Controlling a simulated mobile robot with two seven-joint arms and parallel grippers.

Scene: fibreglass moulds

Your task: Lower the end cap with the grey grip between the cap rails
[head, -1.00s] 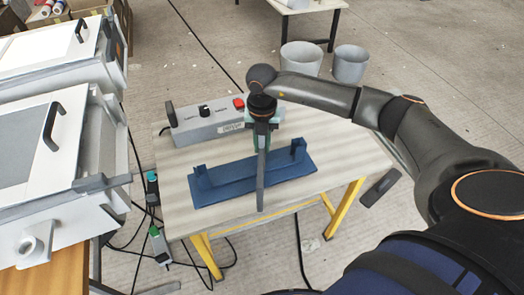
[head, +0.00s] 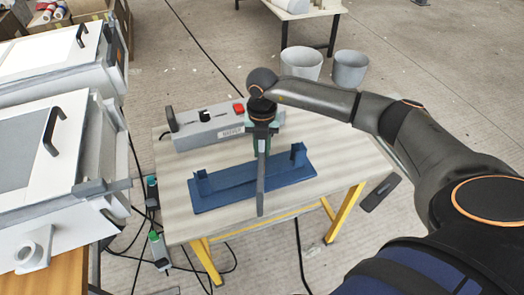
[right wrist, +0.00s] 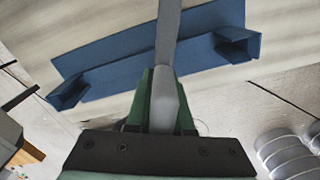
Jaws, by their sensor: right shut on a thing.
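The blue cap rails (head: 240,186) are a long base on the small table with an upright end piece at each end. My right gripper (head: 262,148) is above the base, toward its right half, pointing down. It is shut on the grey grip (right wrist: 166,88) of the end cap. The end cap (head: 261,190) shows nearly edge-on as a thin grey strip crossing in front of the blue base. In the right wrist view the strip runs out from between green fingers, across the rails (right wrist: 150,62). Whether it touches the rails cannot be told. My left gripper is not in view.
A grey control box (head: 210,127) with a red button stands at the table's back left. White mould boxes (head: 55,170) with black handles are at the left. Two grey buckets (head: 302,63) stand on the floor behind. The table's front right (head: 345,165) is clear.

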